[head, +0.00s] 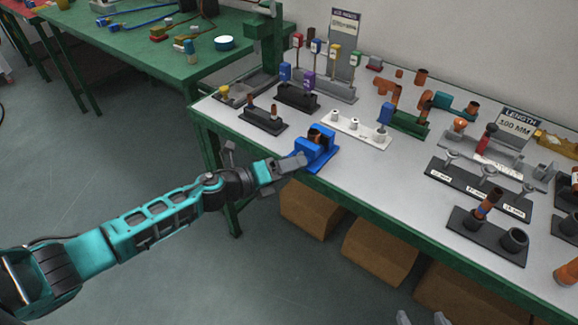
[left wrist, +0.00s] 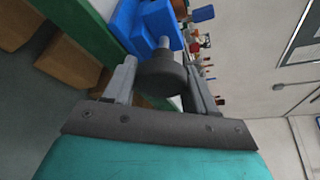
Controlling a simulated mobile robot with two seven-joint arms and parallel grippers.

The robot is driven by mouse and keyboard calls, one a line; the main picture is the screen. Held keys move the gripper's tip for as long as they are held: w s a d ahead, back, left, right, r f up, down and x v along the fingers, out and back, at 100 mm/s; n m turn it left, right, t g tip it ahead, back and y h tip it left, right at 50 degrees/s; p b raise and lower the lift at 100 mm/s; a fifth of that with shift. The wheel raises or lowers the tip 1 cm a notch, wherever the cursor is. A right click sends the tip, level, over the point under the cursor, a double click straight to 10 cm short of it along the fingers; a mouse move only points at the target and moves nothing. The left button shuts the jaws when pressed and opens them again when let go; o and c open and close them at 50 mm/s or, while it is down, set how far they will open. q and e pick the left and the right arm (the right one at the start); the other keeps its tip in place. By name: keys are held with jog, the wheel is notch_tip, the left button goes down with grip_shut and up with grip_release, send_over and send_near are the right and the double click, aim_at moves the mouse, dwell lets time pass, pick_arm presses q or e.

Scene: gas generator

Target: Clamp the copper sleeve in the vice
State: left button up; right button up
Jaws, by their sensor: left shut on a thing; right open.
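The blue vice (head: 322,156) stands at the front edge of the white-topped table. The copper sleeve (head: 315,135) sits in the vice, between its blue jaws; whether both jaws touch it I cannot tell. My left gripper (head: 298,160) reaches the vice's near side. In the left wrist view its fingers are on either side of the round dark vice knob (left wrist: 163,78), shut on it; a grey screw runs from the knob to the blue vice body (left wrist: 145,22). Two grey fingertips of my right gripper (head: 422,318) show at the bottom edge of the head view, apart and empty.
A dark stand with copper-tipped pegs (head: 263,120) is left of the vice, and a white stand (head: 357,129) is behind right. Dark stands with posts (head: 487,236) fill the right. Cardboard boxes (head: 380,250) lie under the table. The tabletop right of the vice is clear.

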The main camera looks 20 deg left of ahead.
pick_arm(q)
jog(key=o, duration=0.9)
jog(key=shift+o, duration=0.2)
jog(key=shift+s, duration=0.1)
jog(key=v, duration=1.2)
jog(key=shift+s+a+b, duration=0.2)
jog(key=shift+a+b, duration=0.1)
jog(key=shift+b, duration=0.05)
jog(key=shift+r, duration=0.15)
jog(key=s+d+f+n+y, duration=0.2)
jog(key=s+f+n, duration=0.2)
jog(key=n, duration=0.6)
jog(key=s+d+f+n+g+y, duration=0.1)
jog(key=s+d+f+n+y, duration=0.1)
jog(key=n, duration=0.8)
jog(key=s+d+f+n+y, duration=0.2)
jog(key=s+f+n, duration=0.4)
jog(key=n, duration=0.3)
jog(key=shift+s+f+n+y, duration=0.2)
jog(key=shift+s+n+y, duration=0.25)
jog(key=shift+y, duration=0.45)
